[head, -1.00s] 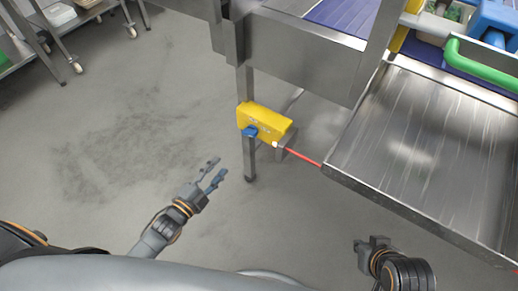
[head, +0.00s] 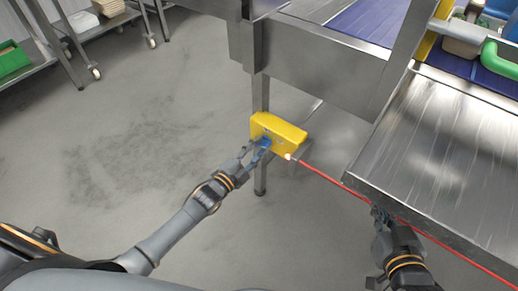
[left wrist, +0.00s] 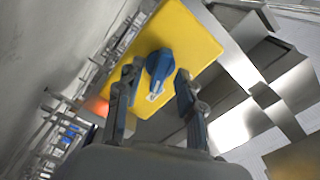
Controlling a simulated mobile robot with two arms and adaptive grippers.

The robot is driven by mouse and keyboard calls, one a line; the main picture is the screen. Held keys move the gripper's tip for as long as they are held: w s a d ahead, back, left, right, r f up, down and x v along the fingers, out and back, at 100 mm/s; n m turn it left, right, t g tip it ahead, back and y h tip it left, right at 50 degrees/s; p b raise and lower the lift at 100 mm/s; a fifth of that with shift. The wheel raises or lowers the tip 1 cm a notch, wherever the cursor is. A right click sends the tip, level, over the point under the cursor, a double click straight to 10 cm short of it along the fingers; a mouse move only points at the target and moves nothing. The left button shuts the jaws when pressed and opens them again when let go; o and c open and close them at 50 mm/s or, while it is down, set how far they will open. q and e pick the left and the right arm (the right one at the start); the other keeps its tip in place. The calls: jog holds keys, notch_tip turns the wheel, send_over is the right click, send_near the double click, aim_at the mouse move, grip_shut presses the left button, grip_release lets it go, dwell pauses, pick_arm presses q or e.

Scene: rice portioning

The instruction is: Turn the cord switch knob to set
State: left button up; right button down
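The yellow cord switch box (head: 280,130) is mounted at the leg of the steel conveyor frame in the head view. A red cord (head: 335,180) runs from its right end along the steel tray. Its blue knob (left wrist: 160,65) shows in the left wrist view on the yellow face (left wrist: 195,38). My left gripper (left wrist: 155,82) is open, with one finger on each side of the knob. I cannot tell whether the fingers touch it. In the head view the left gripper (head: 256,153) partly hides the knob. My right gripper (head: 380,213) is by the tray's front edge; its fingers are unclear.
A sloped steel tray (head: 440,150) fills the right side, with its front edge close to my right gripper. The conveyor frame (head: 320,58) stands above the box. Wheeled steel racks (head: 110,22) stand at the far left. The grey floor between is clear.

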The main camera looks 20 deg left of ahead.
pick_arm(q)
jog(key=shift+w+d, duration=0.2)
jog(key=shift+w, duration=0.35)
grip_shut()
pick_arm(e)
jog(key=shift+w+a+r+t, duration=0.2)
jog(key=shift+w+r+t, duration=0.15)
jog(key=shift+r, duration=0.3)
jog(key=shift+f, duration=0.1)
pick_arm(q)
jog(key=n+p, duration=0.1)
jog(key=n, duration=0.2)
jog(key=shift+r+n+p, duration=0.1)
jog(key=shift+n+p, duration=1.25)
jog(key=shift+n, duration=3.85)
pick_arm(e)
jog(key=s+d+f+g+h, duration=0.1)
jog(key=s+d+f+g, duration=0.1)
jog(key=s+f+g, duration=0.3)
jog(key=s+d+f+g+h, duration=0.1)
jog(key=s+d+f+g, duration=0.2)
jog(key=s, duration=0.6)
jog(key=shift+s+d+f+m+g+h, duration=0.2)
jog(key=shift+s+f+m+g+h, duration=0.15)
jog(key=shift+f+g, duration=0.75)
jog(key=shift+s+r, duration=0.1)
pick_arm(q)
grip_release()
